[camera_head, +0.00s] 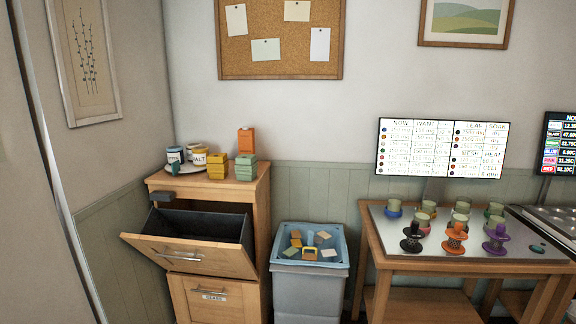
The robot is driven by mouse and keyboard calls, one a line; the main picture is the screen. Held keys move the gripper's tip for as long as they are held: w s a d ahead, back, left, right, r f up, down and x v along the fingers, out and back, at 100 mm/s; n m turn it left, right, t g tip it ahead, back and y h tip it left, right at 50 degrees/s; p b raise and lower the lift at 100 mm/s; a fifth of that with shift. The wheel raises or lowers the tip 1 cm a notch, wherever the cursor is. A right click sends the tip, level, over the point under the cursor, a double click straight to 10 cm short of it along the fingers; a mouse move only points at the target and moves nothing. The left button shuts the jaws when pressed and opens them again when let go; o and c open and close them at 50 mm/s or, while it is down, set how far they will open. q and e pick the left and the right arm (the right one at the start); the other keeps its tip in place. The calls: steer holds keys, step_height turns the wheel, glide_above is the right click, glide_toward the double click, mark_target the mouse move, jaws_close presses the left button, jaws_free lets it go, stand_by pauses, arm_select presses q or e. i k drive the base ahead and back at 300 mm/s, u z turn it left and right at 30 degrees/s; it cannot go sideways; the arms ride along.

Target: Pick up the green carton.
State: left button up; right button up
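A green carton (245,168) stands at the right side of the top of a wooden cabinet (263,189). It looks like a stack of green layers. An orange carton (246,141) shows directly above it; I cannot tell whether it rests on the green one or stands behind it. A yellow stacked carton (217,166) is just to the left of the green one. Neither of my grippers is in view.
Cans (174,156) on a plate share the cabinet top. The cabinet's upper bin front (190,254) is tilted open. A blue-grey tub (338,259) of small blocks stands to the right, then a table (440,264) with cups and spools.

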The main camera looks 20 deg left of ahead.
mark_target(244, 173)
steer(key=z, duration=0.25)
steer(key=i, duration=0.9)
steer(key=u, duration=0.1)
